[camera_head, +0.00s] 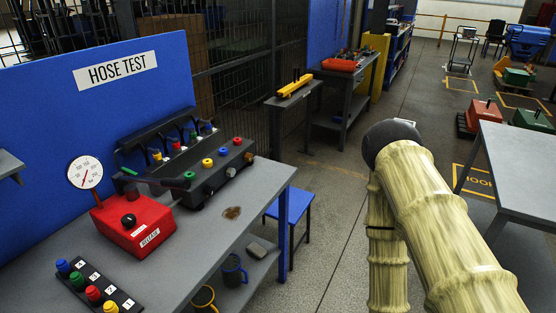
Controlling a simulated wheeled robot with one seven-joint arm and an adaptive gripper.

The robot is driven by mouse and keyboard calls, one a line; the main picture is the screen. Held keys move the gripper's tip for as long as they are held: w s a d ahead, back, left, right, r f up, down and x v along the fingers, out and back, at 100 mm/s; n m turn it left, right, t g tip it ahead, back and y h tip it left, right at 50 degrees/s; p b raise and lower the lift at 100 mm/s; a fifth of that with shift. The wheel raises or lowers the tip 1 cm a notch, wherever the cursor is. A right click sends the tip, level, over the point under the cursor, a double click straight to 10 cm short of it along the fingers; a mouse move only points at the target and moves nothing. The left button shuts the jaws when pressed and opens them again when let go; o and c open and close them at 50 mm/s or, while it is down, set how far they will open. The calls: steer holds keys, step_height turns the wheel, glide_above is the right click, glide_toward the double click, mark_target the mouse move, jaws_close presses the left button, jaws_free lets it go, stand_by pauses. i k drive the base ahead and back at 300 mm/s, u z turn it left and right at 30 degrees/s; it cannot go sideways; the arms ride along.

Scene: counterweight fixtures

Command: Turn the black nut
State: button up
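I cannot make out a clear black nut. A black round knob (129,220) sits on the sloped top of a red box (120,238) labelled RELEASE. A dark manifold-like fixture (215,180) with coloured caps stands behind it on the grey bench (200,240). Its front face has small grey and brass round fittings, too small to identify. My arm, with a pale bamboo-like pattern, rises at the right of the picture, apart from the bench. My gripper is not in view.
A dial gauge (85,173) rises from the red box. A black strip with coloured caps (93,291) lies at the bench front. A blue stool (290,209) stands beside the bench, and a grey table (515,165) at right.

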mark_target(210, 189)
steer(key=i, duration=1.5)
steer(key=u, duration=0.5)
